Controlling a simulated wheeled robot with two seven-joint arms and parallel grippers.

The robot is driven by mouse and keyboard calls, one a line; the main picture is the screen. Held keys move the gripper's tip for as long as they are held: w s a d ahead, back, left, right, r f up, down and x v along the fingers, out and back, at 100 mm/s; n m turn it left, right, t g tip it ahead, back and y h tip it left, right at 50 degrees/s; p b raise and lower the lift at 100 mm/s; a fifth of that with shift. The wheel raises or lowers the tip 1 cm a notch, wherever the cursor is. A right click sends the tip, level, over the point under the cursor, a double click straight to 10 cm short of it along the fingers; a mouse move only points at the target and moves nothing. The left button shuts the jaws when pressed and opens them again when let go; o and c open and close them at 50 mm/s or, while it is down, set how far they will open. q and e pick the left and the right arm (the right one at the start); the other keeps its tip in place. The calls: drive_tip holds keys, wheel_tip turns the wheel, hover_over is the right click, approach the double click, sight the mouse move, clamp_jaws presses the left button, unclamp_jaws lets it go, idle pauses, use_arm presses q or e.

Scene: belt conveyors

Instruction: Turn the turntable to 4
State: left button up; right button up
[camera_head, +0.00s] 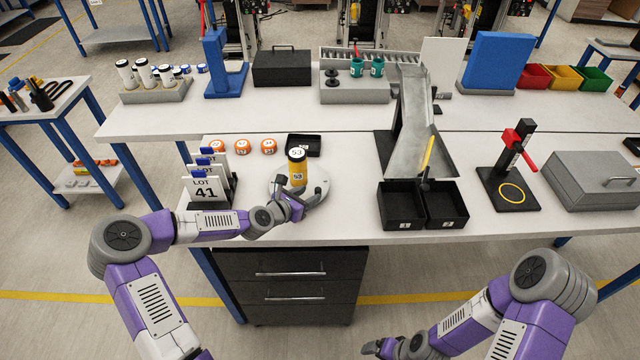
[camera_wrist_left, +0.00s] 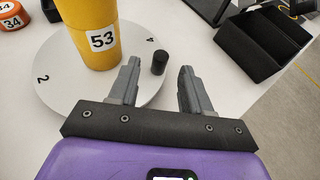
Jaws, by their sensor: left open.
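The turntable (camera_head: 318,186) is a pale grey disc on the near bench; in the left wrist view (camera_wrist_left: 62,98) it shows the numbers 2 and 4 on its rim. A yellow cylinder labelled 53 (camera_head: 297,172) stands upright on it, also in the left wrist view (camera_wrist_left: 96,36). A short black peg (camera_wrist_left: 160,62) stands on the disc near the 4. My left gripper (camera_wrist_left: 159,66) is open at the disc's near right side, with the peg between its fingertips; contact is not clear. My right gripper (camera_head: 372,348) is low at the bottom edge, its jaws unclear.
LOT cards (camera_head: 208,188) stand left of the turntable. Orange discs (camera_head: 240,147) and a small black tray (camera_head: 304,144) lie behind it. Two black bins (camera_head: 402,212) stand under a metal chute (camera_head: 412,125) to the right. Drawers (camera_head: 290,290) are below the bench.

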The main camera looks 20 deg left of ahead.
sight(316, 191)
use_arm(q)
drive_tip(key=shift+x, duration=3.1)
drive_tip(key=shift+s+d+f, duration=0.1)
clamp_jaws()
